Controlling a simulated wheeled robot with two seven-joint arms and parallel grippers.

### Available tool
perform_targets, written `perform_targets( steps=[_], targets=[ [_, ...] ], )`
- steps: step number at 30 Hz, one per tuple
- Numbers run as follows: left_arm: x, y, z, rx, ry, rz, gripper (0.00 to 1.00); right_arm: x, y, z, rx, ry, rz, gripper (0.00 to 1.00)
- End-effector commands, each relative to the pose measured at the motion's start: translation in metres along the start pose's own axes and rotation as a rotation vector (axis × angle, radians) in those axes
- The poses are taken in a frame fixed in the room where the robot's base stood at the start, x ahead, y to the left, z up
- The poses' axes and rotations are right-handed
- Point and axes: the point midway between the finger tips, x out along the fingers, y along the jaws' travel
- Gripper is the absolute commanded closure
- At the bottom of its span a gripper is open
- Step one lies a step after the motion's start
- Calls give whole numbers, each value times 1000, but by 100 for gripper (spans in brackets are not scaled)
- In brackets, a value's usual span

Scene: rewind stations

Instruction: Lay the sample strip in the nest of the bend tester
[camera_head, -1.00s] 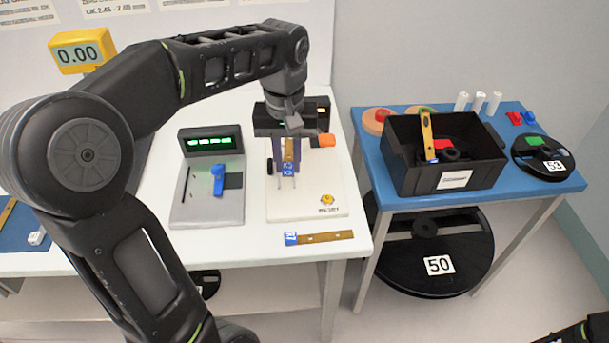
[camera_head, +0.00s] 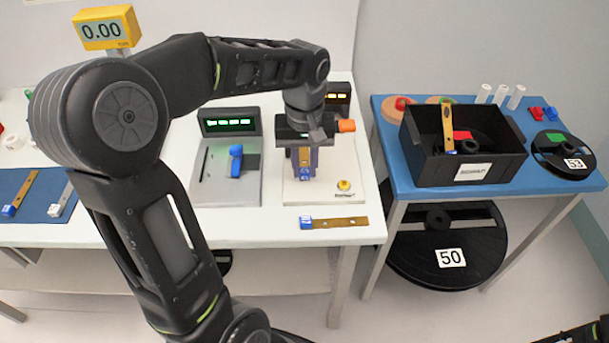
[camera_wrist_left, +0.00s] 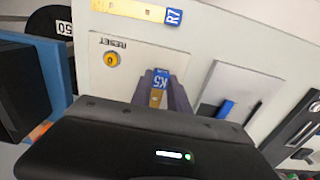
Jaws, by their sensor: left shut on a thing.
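My left gripper (camera_head: 304,163) is over the white base of the bend tester (camera_head: 347,168), shut on a brass-coloured sample strip with a blue end. In the left wrist view the blue end (camera_wrist_left: 157,96) reads K5 and lies between the purple-grey fingers. In the head view the strip (camera_head: 305,155) runs front to back, blue end toward me. The gripper body hides the tester's nest and the strip's far end. I cannot tell whether the strip touches the tester. My right gripper is not in view; only a dark arm part shows at lower right.
Another strip, R7 (camera_head: 333,222), lies along the table's front edge, close before the tester. A grey device with a green display (camera_head: 232,126) stands left of it. A black crate (camera_head: 490,165) stands on the blue table at right. Strips lie on a blue mat (camera_head: 40,215).

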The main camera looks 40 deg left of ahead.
Motion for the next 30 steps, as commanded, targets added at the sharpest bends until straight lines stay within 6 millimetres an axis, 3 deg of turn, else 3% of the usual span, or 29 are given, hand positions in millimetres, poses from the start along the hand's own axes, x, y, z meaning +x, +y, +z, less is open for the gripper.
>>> perform_targets(
  steps=[8,17,29,30],
  targets=[
    [2,0,0,0,0,-1,100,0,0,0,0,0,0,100],
    [36,-1,0,0,-1,-1,100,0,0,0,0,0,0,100],
    [42,0,0,0,0,0,100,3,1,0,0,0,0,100],
    [40,0,0,0,0,0,77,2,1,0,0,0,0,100]
  ],
)
